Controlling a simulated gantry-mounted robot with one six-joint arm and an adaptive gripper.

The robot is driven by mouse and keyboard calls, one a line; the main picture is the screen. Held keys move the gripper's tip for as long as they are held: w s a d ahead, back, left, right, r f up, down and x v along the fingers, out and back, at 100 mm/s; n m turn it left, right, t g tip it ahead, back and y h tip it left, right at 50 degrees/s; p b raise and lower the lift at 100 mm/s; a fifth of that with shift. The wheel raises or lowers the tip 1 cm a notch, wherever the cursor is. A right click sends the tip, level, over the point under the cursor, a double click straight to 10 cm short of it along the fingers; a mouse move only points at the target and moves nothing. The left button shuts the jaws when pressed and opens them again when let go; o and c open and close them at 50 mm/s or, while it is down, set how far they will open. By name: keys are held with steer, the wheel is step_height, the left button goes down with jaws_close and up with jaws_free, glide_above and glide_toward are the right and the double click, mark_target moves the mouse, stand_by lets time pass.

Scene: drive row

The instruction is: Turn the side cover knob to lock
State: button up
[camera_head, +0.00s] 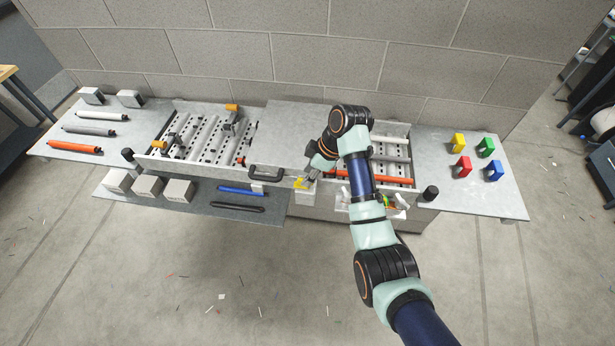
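My gripper (308,178) reaches down to the front edge of the long grey machine (290,123), just right of its middle. A small yellow part (300,183) shows at the fingertips, above a pale block-like housing (305,197). It may be the side cover knob, but it is too small and too covered to be sure. I cannot tell whether the fingers touch it or grip it. Black round knob-like parts stand at the front left (127,154) and front right (430,193), away from my gripper.
A black handle (266,172) sits left of my gripper. An open bay with orange rods (395,180) lies to the right. A front shelf (225,203) holds grey blocks and a blue rod (241,191). Coloured blocks (463,167) stand on the right table. The floor in front is mostly clear.

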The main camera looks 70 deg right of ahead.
steer(key=shift+x, duration=0.95)
steer(key=shift+s, duration=0.1)
jaws_close()
